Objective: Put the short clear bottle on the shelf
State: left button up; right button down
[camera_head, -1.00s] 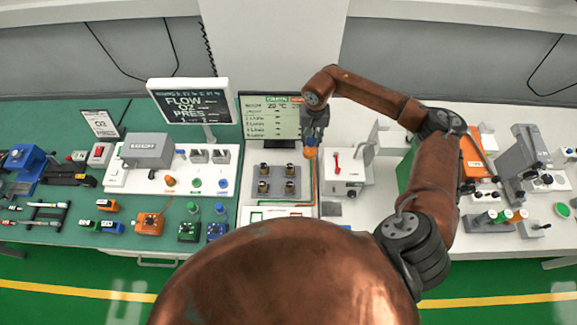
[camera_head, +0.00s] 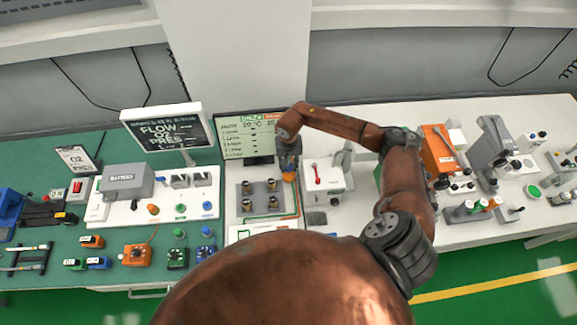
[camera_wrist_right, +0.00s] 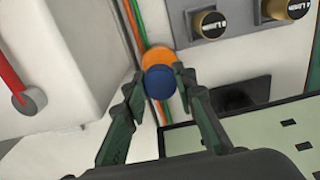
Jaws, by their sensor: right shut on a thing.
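My right gripper (camera_head: 289,166) hangs over the bench, between the panel with brass knobs and the white box with a red lever. In the right wrist view its two fingers (camera_wrist_right: 159,84) are closed around a small round thing with a blue end (camera_wrist_right: 159,83) and an orange part (camera_wrist_right: 157,59) behind it. The orange part (camera_head: 289,177) also shows under the gripper in the head view. I cannot tell whether this thing is a bottle. I cannot make out a short clear bottle or the shelf in these views. My left gripper is not in view.
The white box (camera_head: 328,183) stands close right of the gripper. The grey knob block (camera_head: 259,200) is on its left, and a monitor (camera_head: 245,137) stands behind. A grey microscope-like device (camera_head: 488,145) is farther right. The green mat (camera_head: 85,245) at left holds several small connectors.

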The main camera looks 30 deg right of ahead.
jog(key=shift+f, duration=0.15)
jog(key=c, duration=1.8)
grip_release()
jog(key=shift+c, duration=0.2)
